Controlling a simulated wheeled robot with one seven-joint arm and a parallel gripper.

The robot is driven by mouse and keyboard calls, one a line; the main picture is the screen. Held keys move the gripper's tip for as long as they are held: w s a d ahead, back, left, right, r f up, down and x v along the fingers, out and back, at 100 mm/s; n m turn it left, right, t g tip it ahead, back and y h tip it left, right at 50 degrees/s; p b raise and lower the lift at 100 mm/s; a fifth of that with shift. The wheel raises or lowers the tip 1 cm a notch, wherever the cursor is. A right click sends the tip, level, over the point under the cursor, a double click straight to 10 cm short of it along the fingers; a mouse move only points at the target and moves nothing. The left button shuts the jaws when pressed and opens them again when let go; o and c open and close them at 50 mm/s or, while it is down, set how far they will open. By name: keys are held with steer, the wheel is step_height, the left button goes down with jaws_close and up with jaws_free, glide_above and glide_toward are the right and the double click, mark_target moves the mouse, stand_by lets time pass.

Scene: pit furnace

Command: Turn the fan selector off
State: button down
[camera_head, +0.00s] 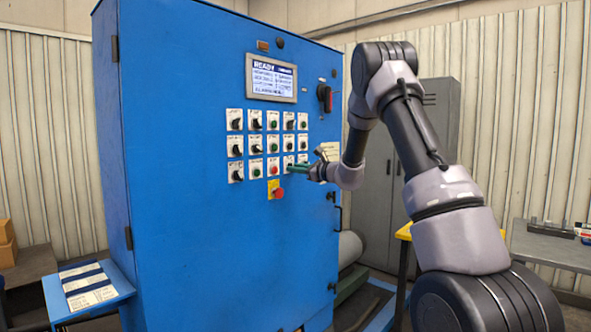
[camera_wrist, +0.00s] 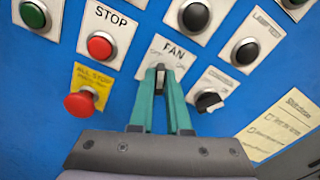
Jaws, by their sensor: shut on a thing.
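The fan selector is on the blue control cabinet (camera_head: 225,230), under a white plate marked FAN (camera_wrist: 173,50) with small OFF and ON markings in the wrist view. My gripper (camera_wrist: 160,72) has green fingers closed together at the selector, shut on its knob. The fingers hide most of the knob, so its pointing direction is hard to tell. In the head view my gripper (camera_head: 291,168) reaches the lower right of the button panel from the right.
A red emergency stop (camera_wrist: 80,104) on a yellow plate sits left of the fingers. Another black selector (camera_wrist: 208,100) is close on the right. A red STOP button (camera_wrist: 100,46) is up left. A grey locker (camera_head: 430,130) stands behind my arm.

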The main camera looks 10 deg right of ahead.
steer(key=shift+n, duration=0.6)
steer(key=c, duration=0.9)
jaws_free()
steer(key=v, duration=1)
steer(key=shift+s+d, duration=0.25)
steer(key=shift+s, duration=0.1)
